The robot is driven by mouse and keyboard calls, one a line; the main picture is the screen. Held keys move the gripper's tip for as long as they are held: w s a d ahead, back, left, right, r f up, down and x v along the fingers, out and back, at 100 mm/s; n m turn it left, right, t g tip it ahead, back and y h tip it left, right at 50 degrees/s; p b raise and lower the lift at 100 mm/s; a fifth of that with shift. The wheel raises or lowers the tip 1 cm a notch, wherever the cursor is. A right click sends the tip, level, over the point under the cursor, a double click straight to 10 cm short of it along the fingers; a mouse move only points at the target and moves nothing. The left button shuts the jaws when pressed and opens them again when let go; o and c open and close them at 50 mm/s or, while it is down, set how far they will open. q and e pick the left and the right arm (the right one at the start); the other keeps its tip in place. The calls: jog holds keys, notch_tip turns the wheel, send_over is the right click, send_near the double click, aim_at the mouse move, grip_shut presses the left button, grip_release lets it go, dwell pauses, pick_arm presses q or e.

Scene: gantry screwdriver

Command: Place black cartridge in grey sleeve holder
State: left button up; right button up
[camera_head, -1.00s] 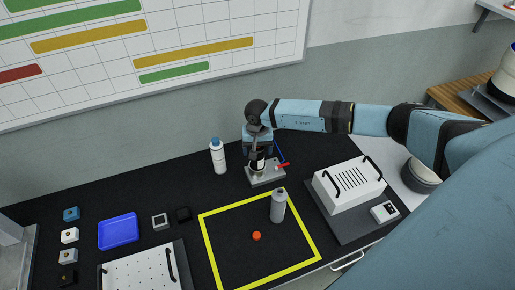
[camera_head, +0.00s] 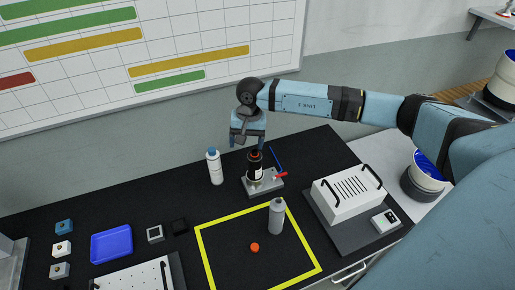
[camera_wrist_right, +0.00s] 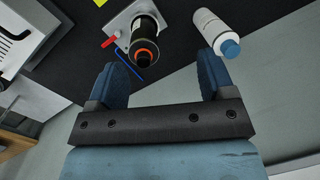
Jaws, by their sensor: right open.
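The black cartridge (camera_head: 255,166) stands upright on the grey holder plate (camera_head: 267,184) at the back of the dark table. In the right wrist view the cartridge (camera_wrist_right: 144,42) shows a white label and an orange-ringed top, and its lower end sits at the grey holder (camera_wrist_right: 122,18). Whether it is fully seated in the sleeve cannot be told. My right gripper (camera_head: 248,143) is above and just behind the cartridge, open and empty. In the right wrist view its two fingers (camera_wrist_right: 165,85) are wide apart with nothing between them. My left gripper is out of view.
A white bottle with a blue cap (camera_head: 214,168) stands left of the holder. A grey bottle (camera_head: 276,216) and an orange cap (camera_head: 254,247) are within the yellow square (camera_head: 205,258). A white box with handles (camera_head: 346,192) stands right. A red-handled lever (camera_head: 281,175) is on the holder.

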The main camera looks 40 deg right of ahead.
jog(key=s+a+m+t+y, duration=0.2)
jog(key=s+a+m+y, duration=0.2)
jog(key=a+m+y, duration=0.35)
jog(key=s+a+m+t+y, duration=0.2)
jog(key=s+a+m+y, duration=0.2)
jog(key=a+m, duration=0.5)
jog(key=s+a+m+t+y, duration=0.2)
jog(key=s+a+m+y, duration=0.25)
jog(key=a+m, duration=0.35)
jog(key=s+d+f+n+t+h, duration=0.1)
jog(key=s+d+f+n+h, duration=0.2)
jog(key=n, duration=0.8)
jog(key=s+d+f+n+t+h, duration=0.2)
jog(key=s+d+f+n+h, duration=0.2)
jog(key=n, duration=0.8)
jog(key=s+d+f+n+t+h, duration=0.2)
jog(key=s+f+n+h, duration=0.4)
jog(key=f+n, duration=0.4)
jog(key=shift+s+d+n+h, duration=0.25)
jog(key=shift+d+n+h, duration=0.35)
jog(key=shift+d+n, duration=0.25)
jog(key=shift+r, duration=0.1)
